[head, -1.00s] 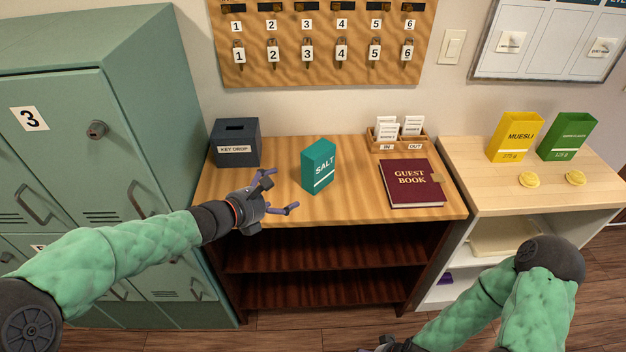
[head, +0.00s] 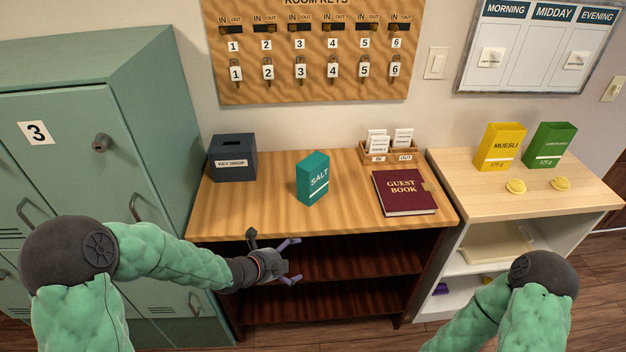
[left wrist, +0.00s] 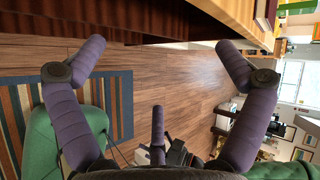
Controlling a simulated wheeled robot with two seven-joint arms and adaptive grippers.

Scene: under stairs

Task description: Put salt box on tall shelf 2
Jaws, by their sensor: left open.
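The teal salt box (head: 313,179) stands upright on the wooden top of the dark shelf unit (head: 240,212), between the key drop box and the guest book. My left gripper (head: 291,259) is open and empty in front of the unit's open shelves, lower than the top and below the salt box. In the left wrist view, its spread fingers (left wrist: 158,75) have only floor between them, and the salt box does not show there. My right arm is at the lower right of the head view, with its gripper out of the picture. No label marks any shelf as tall shelf 2.
On the wooden top are a key drop box (head: 233,158), a guest book (head: 404,192) and a card holder (head: 391,152). Green lockers (head: 95,130) stand close on the left. A pale shelf unit (head: 460,180) with yellow and green boxes is on the right.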

